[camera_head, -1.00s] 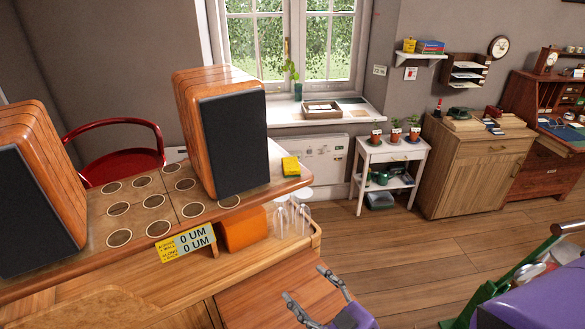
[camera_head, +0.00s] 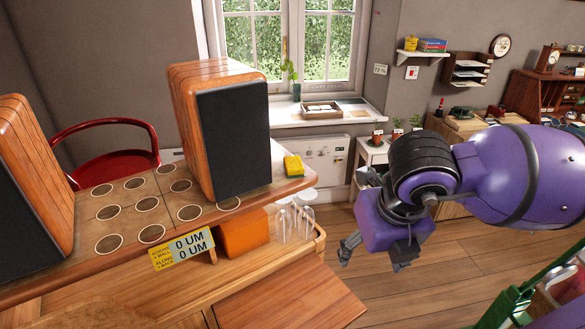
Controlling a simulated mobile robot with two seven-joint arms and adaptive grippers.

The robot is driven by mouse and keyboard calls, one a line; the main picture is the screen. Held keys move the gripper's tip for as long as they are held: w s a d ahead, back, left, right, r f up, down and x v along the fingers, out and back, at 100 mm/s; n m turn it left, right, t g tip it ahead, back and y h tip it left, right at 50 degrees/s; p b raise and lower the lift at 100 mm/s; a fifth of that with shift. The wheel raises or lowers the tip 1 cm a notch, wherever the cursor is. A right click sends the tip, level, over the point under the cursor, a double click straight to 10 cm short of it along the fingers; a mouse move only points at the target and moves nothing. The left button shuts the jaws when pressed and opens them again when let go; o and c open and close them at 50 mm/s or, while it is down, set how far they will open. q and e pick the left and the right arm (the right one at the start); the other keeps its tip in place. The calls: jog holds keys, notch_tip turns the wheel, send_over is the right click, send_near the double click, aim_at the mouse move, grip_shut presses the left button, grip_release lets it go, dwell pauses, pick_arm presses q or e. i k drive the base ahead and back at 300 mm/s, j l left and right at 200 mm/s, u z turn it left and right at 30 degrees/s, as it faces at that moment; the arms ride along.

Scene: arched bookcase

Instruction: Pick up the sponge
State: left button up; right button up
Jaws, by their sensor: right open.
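The sponge (camera_head: 293,167), yellow with green on it, lies at the right end of the raised wooden shelf (camera_head: 140,215), just right of a speaker. My right gripper (camera_head: 373,258) is open and empty. In the picture it is to the right of the sponge and lower, apart from it, with its fingers pointing down and the wooden floor behind them. My left gripper is not in view.
A wood-cased speaker (camera_head: 222,130) stands close beside the sponge, with a second speaker (camera_head: 30,185) at far left. Upturned glasses (camera_head: 295,218) and an orange box (camera_head: 243,235) sit below the shelf.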

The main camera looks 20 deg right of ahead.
aim_at(294, 167)
jog(key=i, duration=1)
